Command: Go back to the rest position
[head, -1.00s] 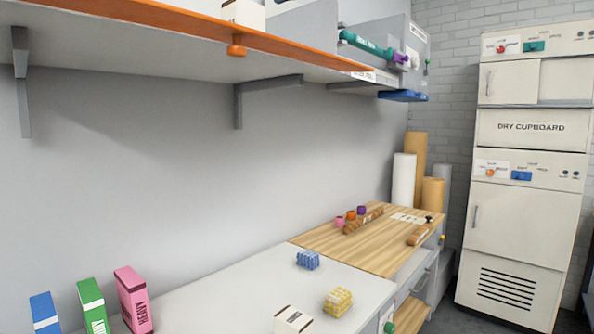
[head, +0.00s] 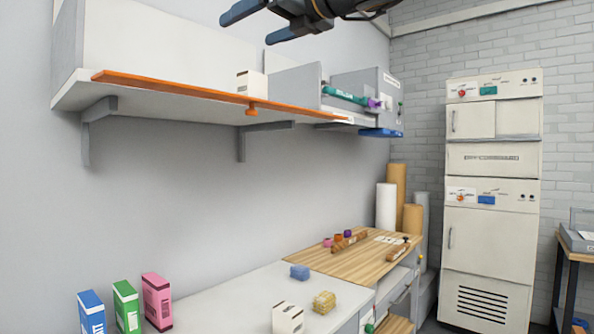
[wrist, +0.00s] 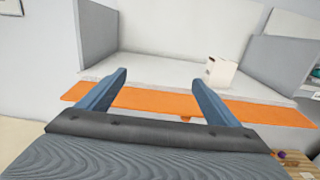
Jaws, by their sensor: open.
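My gripper (head: 262,23) is at the top of the head view, raised in front of the wall above the shelf. Its two blue fingers are apart, with nothing between them. In the wrist view my gripper (wrist: 158,92) is open and faces the shelf with the orange front strip (wrist: 150,98). A white box (wrist: 221,72) stands on the shelf beyond the right finger. The fingers look clear of the shelf. Most of my arm is outside the head view.
The wall shelf (head: 170,102) has an orange edge. Below it, a white counter (head: 225,305) holds blue, green and pink boxes (head: 157,302), a blue block (head: 299,272) and a yellow block (head: 324,302). A dry cupboard (head: 490,240) stands at right. The air before the wall is clear.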

